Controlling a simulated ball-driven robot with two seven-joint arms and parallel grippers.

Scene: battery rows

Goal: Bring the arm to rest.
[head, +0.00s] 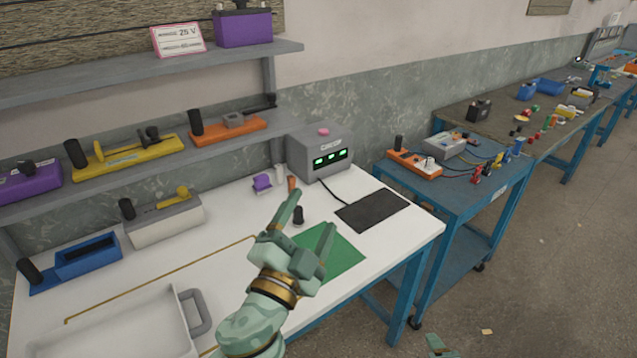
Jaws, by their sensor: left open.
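My left gripper (309,212) is open, with its two pale green fingers apart and pointing up in the picture. It is over the white table (232,208), in front of the green mat (343,258), and hides part of the mat. I see nothing between its fingers. A black battery-like cylinder (298,215) stands on the table, seen just beside the left finger. A copper-topped cylinder (292,184) shows just behind that fingertip. Of my right gripper only a small green tip (437,345) shows at the bottom edge; its jaw opening cannot be seen.
A grey tester (321,155) with green displays stands at the back, near a black mat (372,210) and a purple block (262,182). A white tray (183,300) is at front left, with a blue holder (88,257) behind it. Shelves line the wall. Blue carts stand right; floor shows at lower right.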

